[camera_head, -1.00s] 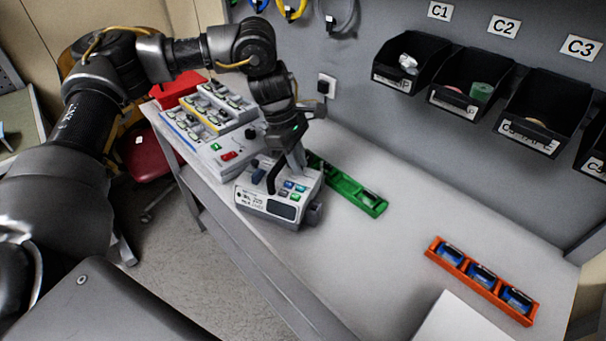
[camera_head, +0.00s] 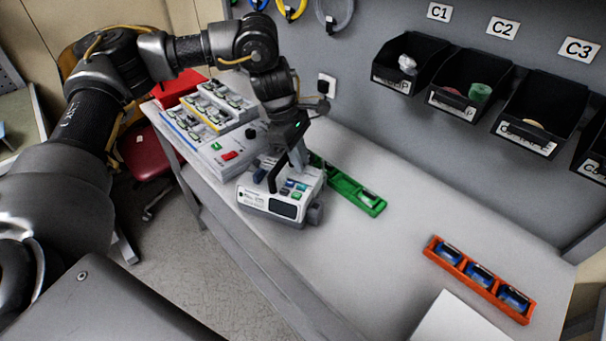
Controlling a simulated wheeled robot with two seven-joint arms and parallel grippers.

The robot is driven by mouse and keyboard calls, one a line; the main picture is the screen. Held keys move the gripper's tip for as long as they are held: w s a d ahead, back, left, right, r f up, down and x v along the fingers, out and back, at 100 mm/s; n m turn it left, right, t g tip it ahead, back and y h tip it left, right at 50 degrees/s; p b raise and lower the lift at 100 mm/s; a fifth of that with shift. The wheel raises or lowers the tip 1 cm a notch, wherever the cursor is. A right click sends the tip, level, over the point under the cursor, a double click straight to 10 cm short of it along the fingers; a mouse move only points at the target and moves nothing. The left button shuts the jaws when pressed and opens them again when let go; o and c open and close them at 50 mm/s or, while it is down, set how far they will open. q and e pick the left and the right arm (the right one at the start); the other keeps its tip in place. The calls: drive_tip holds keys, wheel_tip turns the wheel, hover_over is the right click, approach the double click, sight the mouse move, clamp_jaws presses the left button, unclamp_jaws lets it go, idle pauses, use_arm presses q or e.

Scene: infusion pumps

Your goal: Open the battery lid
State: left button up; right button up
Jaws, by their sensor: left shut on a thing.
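The infusion pump (camera_head: 272,207) is a white box with a dark screen and several coloured buttons, standing near the front edge of the table. My left gripper (camera_head: 284,178) reaches down over the top of the pump from behind. Its fingers are shut on a part at the pump's top, which I take to be the battery lid; the fingers hide most of it, so I cannot tell how far it is open. My right gripper is not in view.
A green tray (camera_head: 372,206) lies just right of the pump. An orange tray (camera_head: 432,246) with blue batteries lies farther right. A charging station (camera_head: 222,152) stands left behind the pump. Black bins (camera_head: 470,82) hang on the wall. The table's middle is clear.

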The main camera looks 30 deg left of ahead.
sight(306, 174)
use_arm(q)
drive_tip(key=shift+d+r+p, duration=0.45)
drive_tip(key=shift+r, duration=0.25)
idle(0.5)
drive_tip(key=shift+s+d+r, duration=0.1)
drive_tip(key=shift+d+r, duration=0.05)
idle(0.3)
drive_tip(key=shift+d+r, duration=0.15)
drive_tip(key=shift+s+d+r+p, duration=0.15)
drive_tip(key=shift+d+r+p, duration=0.1)
drive_tip(key=shift+p, duration=0.15)
idle(0.4)
drive_tip(key=shift+y+p, duration=0.35)
drive_tip(key=shift+y, duration=0.05)
drive_tip(key=shift+s+d, duration=0.1)
drive_tip(key=shift+d, duration=0.05)
idle(0.4)
drive_tip(key=shift+r, duration=0.1)
